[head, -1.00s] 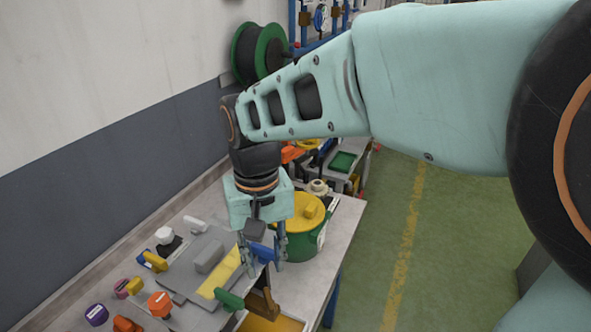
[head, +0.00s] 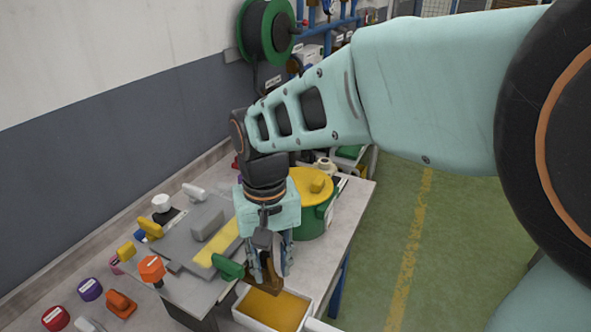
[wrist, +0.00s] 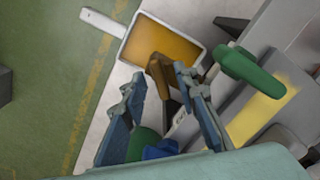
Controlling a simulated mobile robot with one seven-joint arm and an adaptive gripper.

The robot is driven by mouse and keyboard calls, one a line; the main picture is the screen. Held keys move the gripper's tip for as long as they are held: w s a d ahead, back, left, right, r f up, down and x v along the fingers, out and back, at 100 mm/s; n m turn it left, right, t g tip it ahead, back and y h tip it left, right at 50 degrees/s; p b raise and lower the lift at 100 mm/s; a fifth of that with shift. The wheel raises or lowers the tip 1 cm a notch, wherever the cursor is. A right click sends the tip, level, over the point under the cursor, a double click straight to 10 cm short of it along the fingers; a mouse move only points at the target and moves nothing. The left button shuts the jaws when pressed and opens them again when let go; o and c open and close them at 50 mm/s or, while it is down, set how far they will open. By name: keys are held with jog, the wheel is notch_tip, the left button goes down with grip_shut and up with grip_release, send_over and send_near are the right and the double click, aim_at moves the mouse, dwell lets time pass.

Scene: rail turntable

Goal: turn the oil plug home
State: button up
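My gripper (head: 270,266) is low at the front right of a grey machine block (head: 208,222). Its fingers stand apart in the wrist view (wrist: 157,76). A brown angled piece (wrist: 163,78) is just beyond the fingertips and shows below them in the head view (head: 264,282). Contact cannot be told. A blue piece (wrist: 162,149) shows between the fingers close to the palm, mostly hidden by it. No piece is clearly readable as the oil plug. A green handle (head: 229,268) sticks out of the block beside my gripper.
A white-rimmed tray (head: 243,321) of amber liquid is below the brown piece. A green pot with a yellow lid (head: 308,187) stands behind my gripper. Several coloured knobs, including an orange one (head: 151,268), lie at the left. Green floor is open at the right.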

grip_shut()
dwell(0.5)
jog(key=m, duration=0.4)
jog(key=shift+m, duration=2.1)
